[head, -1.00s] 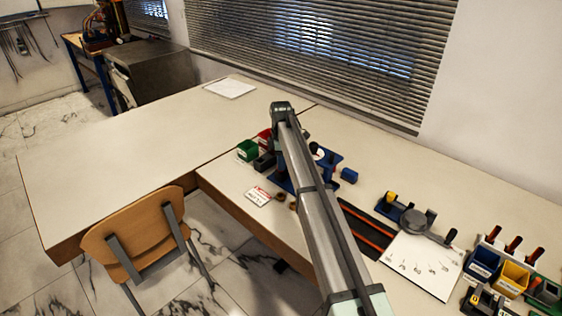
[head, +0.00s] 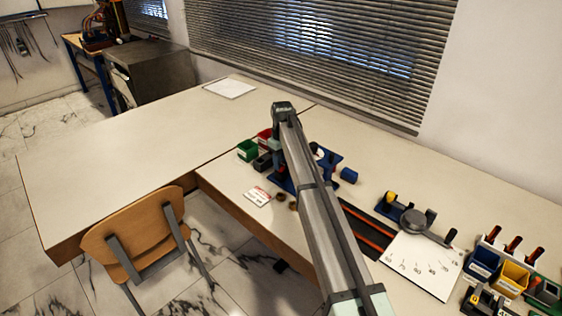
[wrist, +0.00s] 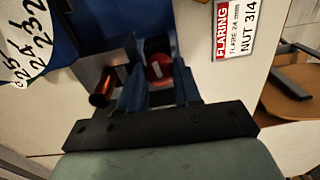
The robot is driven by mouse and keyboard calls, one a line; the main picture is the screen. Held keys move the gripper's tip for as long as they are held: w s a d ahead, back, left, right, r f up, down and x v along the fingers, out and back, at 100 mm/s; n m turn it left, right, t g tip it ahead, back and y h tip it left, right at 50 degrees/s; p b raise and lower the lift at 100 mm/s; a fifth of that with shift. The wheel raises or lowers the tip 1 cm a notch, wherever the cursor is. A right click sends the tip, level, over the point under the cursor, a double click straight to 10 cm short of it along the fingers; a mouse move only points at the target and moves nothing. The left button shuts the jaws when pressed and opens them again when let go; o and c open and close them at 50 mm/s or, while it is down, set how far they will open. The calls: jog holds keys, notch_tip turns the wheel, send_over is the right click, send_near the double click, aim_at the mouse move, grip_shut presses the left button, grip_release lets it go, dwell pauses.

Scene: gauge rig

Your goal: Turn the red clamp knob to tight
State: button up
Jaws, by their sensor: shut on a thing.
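The red clamp knob (wrist: 160,66) shows in the wrist view, between the two blue-grey fingers of my gripper (wrist: 157,82). My gripper is shut on the knob. Its pale mark is visible, but I cannot tell how tight it is. A copper-coloured tube (wrist: 102,92) sticks out of a grey block just left of the fingers. In the head view the blue rig base (head: 330,159) shows beside my arm, which hides the knob and the gripper.
A white flaring label card (wrist: 234,28) lies right of the fingers, and a white numbered dial (wrist: 24,45) is at upper left. In the head view a green bin (head: 248,150) and a blue block (head: 349,175) stand near the rig. The left table (head: 120,160) is mostly clear.

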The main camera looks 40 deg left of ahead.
jog(key=shift+m, duration=0.6)
jog(key=o, duration=1)
jog(key=shift+o, duration=0.2)
jog(key=shift+w, duration=0.1)
